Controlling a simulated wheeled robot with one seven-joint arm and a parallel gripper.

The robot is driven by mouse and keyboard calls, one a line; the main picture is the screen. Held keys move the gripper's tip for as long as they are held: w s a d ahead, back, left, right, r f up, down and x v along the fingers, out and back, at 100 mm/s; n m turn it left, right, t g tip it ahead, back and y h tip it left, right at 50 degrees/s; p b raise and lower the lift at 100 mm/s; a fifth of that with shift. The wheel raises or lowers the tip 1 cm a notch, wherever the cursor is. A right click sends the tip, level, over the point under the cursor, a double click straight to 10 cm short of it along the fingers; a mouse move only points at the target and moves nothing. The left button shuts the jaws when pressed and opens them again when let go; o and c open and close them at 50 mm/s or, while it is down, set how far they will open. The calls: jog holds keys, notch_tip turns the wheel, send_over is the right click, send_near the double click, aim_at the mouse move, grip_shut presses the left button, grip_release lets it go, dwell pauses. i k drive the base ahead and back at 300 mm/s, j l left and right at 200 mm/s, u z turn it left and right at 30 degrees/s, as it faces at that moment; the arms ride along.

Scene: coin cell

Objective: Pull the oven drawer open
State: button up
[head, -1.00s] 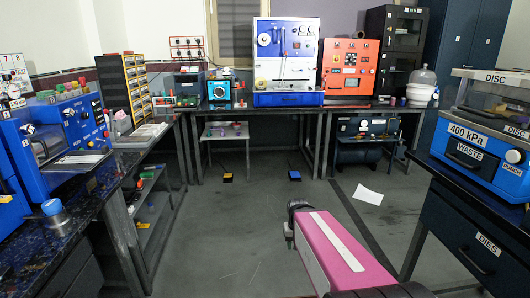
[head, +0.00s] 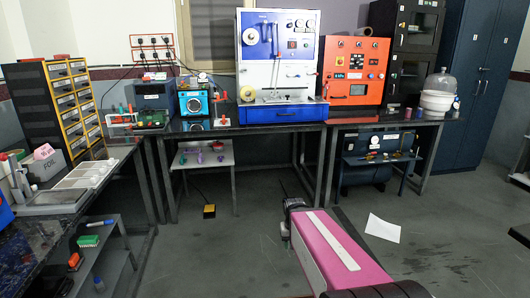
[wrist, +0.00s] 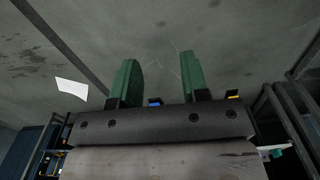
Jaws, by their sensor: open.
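No drawer is labelled as the oven's. The orange machine (head: 357,70) on the far bench has a control panel and a small dark window low on its front; it may be the oven. No open drawer shows on it. My gripper (wrist: 160,75) is open in the wrist view, its two green fingers apart with only floor beyond them. In the head view my pink arm (head: 340,250) reaches forward above the floor, well short of the far bench, and the fingers are hard to make out there.
A blue and white machine (head: 280,60) stands left of the orange one. Dark cabinets (head: 412,60) are behind right. A side bench (head: 75,215) runs along the left. A white paper sheet (head: 383,228) and a yellow pedal (head: 209,211) lie on the otherwise open floor.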

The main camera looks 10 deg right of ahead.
aim_at(363, 92)
jog(key=i+l+z, duration=0.15)
jog(key=i, duration=0.35)
jog(key=i+l+z, duration=0.1)
jog(key=i, duration=0.35)
jog(key=i+l+z, duration=0.15)
jog(key=i, duration=0.35)
